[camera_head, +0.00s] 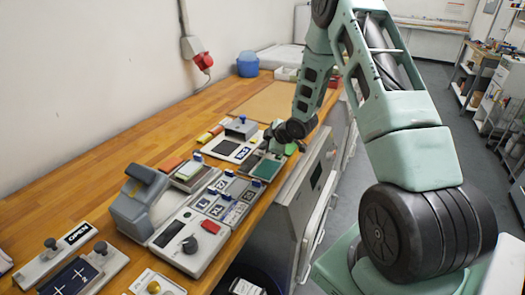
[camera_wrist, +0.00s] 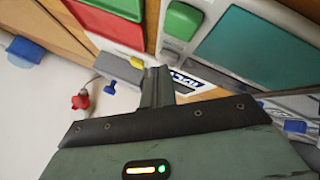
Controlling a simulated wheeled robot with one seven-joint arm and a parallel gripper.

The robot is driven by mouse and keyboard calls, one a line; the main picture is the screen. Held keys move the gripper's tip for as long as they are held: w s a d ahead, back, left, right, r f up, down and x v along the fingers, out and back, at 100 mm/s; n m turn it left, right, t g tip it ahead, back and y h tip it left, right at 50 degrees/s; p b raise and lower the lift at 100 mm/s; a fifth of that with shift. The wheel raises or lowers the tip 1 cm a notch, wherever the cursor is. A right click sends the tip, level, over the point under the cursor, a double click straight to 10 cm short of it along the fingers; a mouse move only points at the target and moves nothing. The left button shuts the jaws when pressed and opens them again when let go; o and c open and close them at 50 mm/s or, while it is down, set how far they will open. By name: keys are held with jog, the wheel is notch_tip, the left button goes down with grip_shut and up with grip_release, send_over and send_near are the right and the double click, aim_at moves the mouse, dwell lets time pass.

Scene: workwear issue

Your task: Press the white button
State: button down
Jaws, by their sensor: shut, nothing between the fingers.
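I cannot make out a white button for certain in either view. My gripper (camera_head: 273,137) is over the far part of the row of devices, close to a panel with a teal face (camera_head: 266,169). In the wrist view the fingers of my gripper (camera_wrist: 156,78) are together with nothing between them. The teal face (camera_wrist: 255,45) lies right of the fingertips there, with a green block (camera_wrist: 183,20) beside it. My gripper may hide part of the devices beneath it. I cannot tell whether the fingertips touch anything.
A grey machine with a black knob (camera_head: 208,226) stands nearer on the wooden bench (camera_head: 120,148). A blue tub (camera_head: 247,65) and red plug (camera_head: 203,61) are farther back.

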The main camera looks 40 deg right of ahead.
jog(key=shift+r+p, duration=0.35)
jog(key=shift+r, duration=0.3)
jog(key=shift+r+p, duration=1.95)
jog(key=shift+r, duration=0.6)
jog(key=s+a+r+m+g+b, duration=0.1)
jog(key=s+a+r, duration=0.2)
jog(key=a, duration=0.6)
jog(key=s+a+r+g, duration=0.2)
jog(key=s+a+r, duration=0.1)
jog(key=a, duration=0.5)
jog(key=s+a+r+m+g+b, duration=0.1)
jog(key=s+a+r, duration=0.2)
jog(key=a, duration=0.6)
jog(key=s+a+r+g, duration=0.1)
jog(key=s+a, duration=0.3)
jog(key=s, duration=0.5)
jog(key=s+a+r+g, duration=0.1)
jog(key=s+a, duration=0.3)
jog(key=s, duration=0.4)
jog(key=s+a+r+g+b, duration=0.1)
jog(key=s+a+g, duration=0.2)
jog(key=s, duration=0.6)
jog(key=shift+s+a+r, duration=0.2)
jog(key=shift+s+a, duration=0.1)
jog(key=shift+a, duration=0.1)
